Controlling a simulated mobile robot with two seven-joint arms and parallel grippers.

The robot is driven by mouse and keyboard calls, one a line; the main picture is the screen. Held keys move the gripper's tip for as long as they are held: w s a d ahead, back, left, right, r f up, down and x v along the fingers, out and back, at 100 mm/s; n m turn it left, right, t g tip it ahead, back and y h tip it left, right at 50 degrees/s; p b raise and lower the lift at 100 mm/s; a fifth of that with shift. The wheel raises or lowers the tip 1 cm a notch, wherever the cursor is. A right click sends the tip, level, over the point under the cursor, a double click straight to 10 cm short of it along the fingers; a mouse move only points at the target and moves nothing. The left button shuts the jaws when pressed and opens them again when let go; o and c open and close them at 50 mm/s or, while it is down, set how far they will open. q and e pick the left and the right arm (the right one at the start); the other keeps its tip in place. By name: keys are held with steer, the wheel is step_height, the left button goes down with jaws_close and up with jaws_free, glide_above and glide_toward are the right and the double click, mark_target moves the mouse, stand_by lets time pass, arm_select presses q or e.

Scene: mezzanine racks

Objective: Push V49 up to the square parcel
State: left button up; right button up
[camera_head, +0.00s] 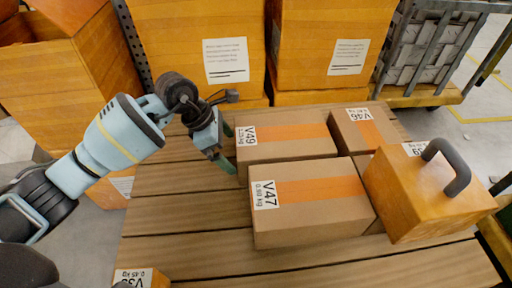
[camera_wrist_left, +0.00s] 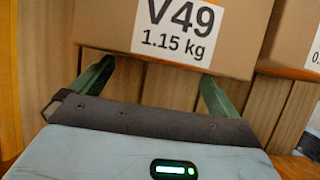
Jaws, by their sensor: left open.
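V49 (camera_head: 286,139) is a flat brown box with an orange band, lying on the slatted wooden deck. Its label face (camera_wrist_left: 178,27) fills the top of the left wrist view. V46 (camera_head: 364,129), the squarer parcel, lies to its right with a narrow gap between them. My left gripper (camera_head: 227,149) is at the left end of V49. Its two green fingers (camera_wrist_left: 155,88) are open and empty, spread on either side below the label. I cannot tell whether they touch the box. My right gripper is not in view.
V47 (camera_head: 310,205) lies in front of V49, very close to it. An orange case with a grey handle (camera_head: 428,205) stands to the right. A small box (camera_head: 140,278) sits at the front left. Large cartons (camera_head: 215,45) stand behind.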

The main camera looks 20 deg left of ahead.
arm_select(q)
steer(key=shift+w+d, duration=0.15)
steer(key=shift+d, duration=0.2)
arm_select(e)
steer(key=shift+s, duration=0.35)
arm_select(q)
steer(key=shift+w+d, duration=0.15)
steer(key=shift+d, duration=0.25)
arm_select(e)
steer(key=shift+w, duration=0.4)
arm_select(q)
steer(key=shift+w+d, duration=0.2)
steer(key=shift+d, duration=0.15)
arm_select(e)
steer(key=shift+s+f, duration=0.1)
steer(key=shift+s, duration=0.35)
arm_select(q)
steer(key=shift+s+a, duration=0.4)
steer(key=shift+a, duration=0.4)
steer(key=shift+s+a+p, duration=0.25)
steer(key=shift+a+p, duration=0.25)
steer(key=shift+a, duration=0.1)
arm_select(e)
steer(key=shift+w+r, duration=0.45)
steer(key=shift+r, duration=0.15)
